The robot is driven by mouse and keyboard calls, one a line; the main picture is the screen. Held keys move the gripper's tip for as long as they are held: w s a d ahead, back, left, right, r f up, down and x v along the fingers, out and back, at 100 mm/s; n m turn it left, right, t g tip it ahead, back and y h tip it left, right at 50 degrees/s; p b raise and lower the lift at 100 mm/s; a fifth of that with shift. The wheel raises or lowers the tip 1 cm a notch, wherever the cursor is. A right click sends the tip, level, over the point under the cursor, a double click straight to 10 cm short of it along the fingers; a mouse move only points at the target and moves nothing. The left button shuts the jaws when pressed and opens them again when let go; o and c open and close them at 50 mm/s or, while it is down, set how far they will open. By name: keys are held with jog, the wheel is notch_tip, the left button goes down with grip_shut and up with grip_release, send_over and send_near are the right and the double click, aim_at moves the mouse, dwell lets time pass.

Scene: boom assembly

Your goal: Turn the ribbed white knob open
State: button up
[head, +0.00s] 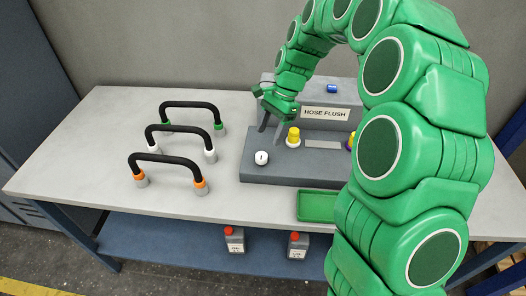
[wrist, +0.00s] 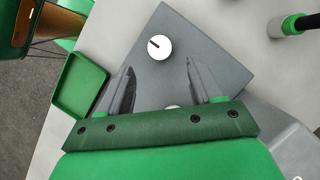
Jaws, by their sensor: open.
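A round white knob (head: 261,157) sits at the front left of the grey panel base (head: 300,172). In the wrist view the white knob (wrist: 159,47) shows a short black mark on its face; ribs on its side are too small to make out. My gripper (head: 270,130) is open and empty, behind the knob in the head view. In the wrist view its two fingers (wrist: 160,68) point toward the knob, which lies just beyond the tips, apart from them. A second pale piece (wrist: 172,107) is mostly hidden by the gripper's mount.
A yellow knob (head: 293,137) stands right of my gripper. A blue part (head: 332,89) is on top of the box labelled HOSE FLUSH (head: 325,114). A green tray (head: 317,206) lies in front. Several black hose ends stand left, including an orange-collared hose (head: 167,159). The table's front left is clear.

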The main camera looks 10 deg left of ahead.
aim_at(262, 155)
jog(key=shift+x, duration=3.9)
jog(key=c, duration=1.1)
jog(key=shift+o, duration=0.2)
